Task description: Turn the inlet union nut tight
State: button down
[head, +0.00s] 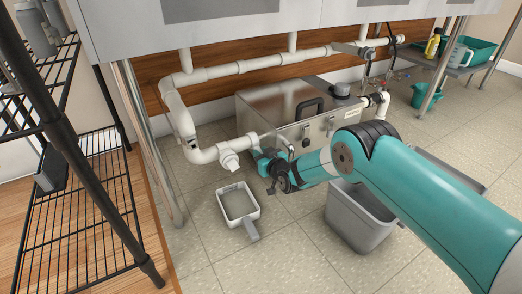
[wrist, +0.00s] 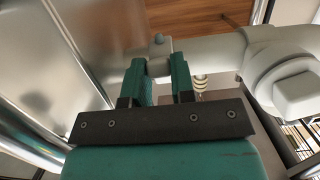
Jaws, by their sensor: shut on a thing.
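The inlet union nut (wrist: 158,48) is a grey ring with a small lug on top, on the white pipe beside the steel tank. In the wrist view my gripper (wrist: 160,68) has its two teal fingers on either side of the nut, shut on it. In the head view my gripper (head: 259,161) is at the tank's left end, where the white inlet pipe (head: 215,153) meets it; the nut is mostly hidden there. The steel tank (head: 265,119) has a black handle on its lid.
A white tray (head: 224,206) lies on the floor below the pipe. A grey bin (head: 352,222) stands under my arm. A wire rack (head: 72,205) is at left. A capped fitting (wrist: 297,93) sits right of my gripper.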

aim_at(258, 147)
jog(key=shift+d+r+g+h+p, duration=0.1)
jog(key=shift+r+g+h+p, duration=0.5)
jog(key=shift+r+g+p, duration=0.45)
jog(key=shift+r+g+h+p, duration=0.2)
jog(key=shift+g+h+p, duration=0.4)
jog(key=shift+g+p, duration=0.1)
jog(key=c, duration=1)
grip_release()
jog(key=shift+o, duration=0.2)
jog(key=shift+s, duration=0.1)
jog(key=shift+s+d+r+p, duration=0.15)
jog(key=shift+s+r+p, duration=0.15)
jog(key=shift+p, duration=0.2)
jog(key=p+v, duration=0.9)
jog(key=v, duration=0.7)
jog(key=shift+s, duration=0.2)
